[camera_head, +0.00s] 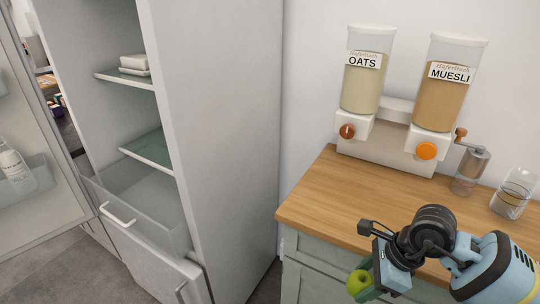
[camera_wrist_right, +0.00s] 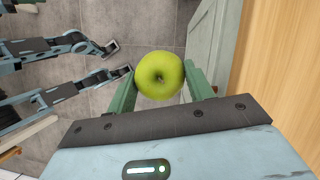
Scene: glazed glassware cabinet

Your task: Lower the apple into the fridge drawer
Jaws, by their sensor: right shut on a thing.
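My right gripper (camera_wrist_right: 160,86) is shut on a green apple (camera_wrist_right: 161,75), with one green finger on each side of it. In the head view the apple (camera_head: 359,282) hangs at the bottom, in front of the counter's cabinet, partly covered by the gripper (camera_head: 368,280). The fridge drawer (camera_head: 151,205) is a clear bin with a white handle, low in the open fridge at the left. It appears pulled out, and the part of it that shows looks empty. The apple is well to the right of the drawer, beyond the fridge's side wall. My left gripper is not seen.
The fridge side wall (camera_head: 225,140) stands between drawer and counter. The open fridge door (camera_head: 35,190) is at far left. Glass shelves (camera_head: 150,148) sit above the drawer. The wooden counter (camera_head: 330,200) carries two dispensers (camera_head: 366,80), a grinder (camera_head: 468,172) and a glass (camera_head: 512,195).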

